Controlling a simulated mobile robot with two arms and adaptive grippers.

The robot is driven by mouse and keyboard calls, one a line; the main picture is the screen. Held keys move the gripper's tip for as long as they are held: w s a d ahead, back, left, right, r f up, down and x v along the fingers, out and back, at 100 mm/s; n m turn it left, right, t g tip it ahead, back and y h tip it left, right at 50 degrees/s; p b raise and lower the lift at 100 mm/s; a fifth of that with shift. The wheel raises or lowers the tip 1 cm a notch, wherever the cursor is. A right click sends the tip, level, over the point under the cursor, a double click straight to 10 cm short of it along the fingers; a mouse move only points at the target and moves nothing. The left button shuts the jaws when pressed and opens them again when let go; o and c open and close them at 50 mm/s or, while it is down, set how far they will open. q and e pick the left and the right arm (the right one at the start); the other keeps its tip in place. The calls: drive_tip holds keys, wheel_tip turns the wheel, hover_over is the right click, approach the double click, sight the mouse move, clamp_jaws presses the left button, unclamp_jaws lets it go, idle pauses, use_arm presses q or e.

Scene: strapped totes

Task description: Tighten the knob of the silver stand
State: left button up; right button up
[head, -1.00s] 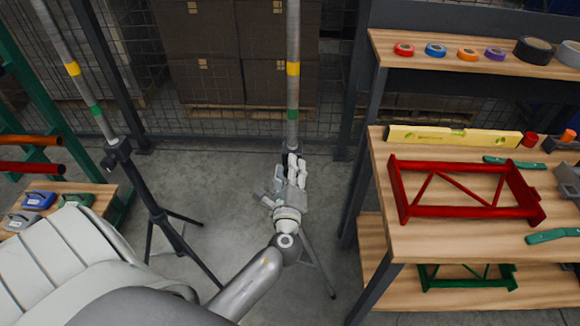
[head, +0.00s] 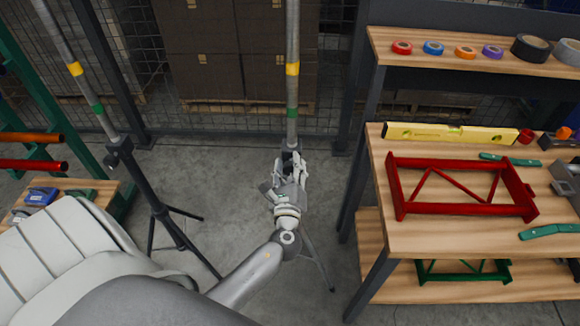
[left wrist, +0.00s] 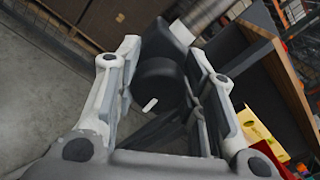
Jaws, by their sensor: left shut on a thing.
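The silver stand shows in the head view as an upright metal pole (head: 292,90) with a yellow and a green band, a dark collar and grey legs (head: 318,262). My left gripper (head: 290,165) is at the collar, low on the pole. In the left wrist view, the dark round knob (left wrist: 158,80) with a small white mark sits between the two fingers of my left gripper (left wrist: 160,95). The gripper is shut on the knob. In the head view the gripper hides the knob. My right gripper is not in view.
A second stand (head: 160,205), with black legs, is at the left. A wooden shelf unit (head: 425,240) on the right holds a red frame (head: 465,211), a yellow level (head: 450,133) and tape rolls. Wire fencing and boxes stand behind. Some bare floor shows around the silver stand.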

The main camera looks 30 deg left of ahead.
use_arm(q)
drive_tip(key=shift+f, duration=0.1)
drive_tip(key=o, duration=1)
drive_tip(key=v, duration=1.2)
drive_tip(key=shift+d, duration=0.1)
drive_tip(key=s+d+f+n+g+h, duration=0.1)
drive_tip(key=s+f+n+g+h, duration=0.2)
drive_tip(key=f, duration=0.8)
drive_tip(key=s+f+n+g+h, duration=0.1)
drive_tip(key=s+f+n+g, duration=0.2)
drive_tip(key=f, duration=0.7)
drive_tip(key=s+d+f+n+g+h, duration=0.15)
drive_tip(key=s+f, duration=0.35)
drive_tip(key=f, duration=0.6)
drive_tip(key=s+f+n+g+h, duration=0.1)
drive_tip(key=s+f+n+g, duration=0.1)
drive_tip(key=s+f+n, duration=0.2)
drive_tip(key=s+f+n+g+h, duration=0.1)
drive_tip(key=s+f+n, duration=0.4)
drive_tip(key=s, duration=0.6)
drive_tip(key=s+f+n+g+h, duration=0.1)
drive_tip(key=s+f+n+g, duration=0.3)
drive_tip(key=s, duration=0.4)
drive_tip(key=shift+d+f+n+h, duration=0.1)
drive_tip(key=shift+f+n+h, duration=0.2)
drive_tip(key=shift+f, duration=0.6)
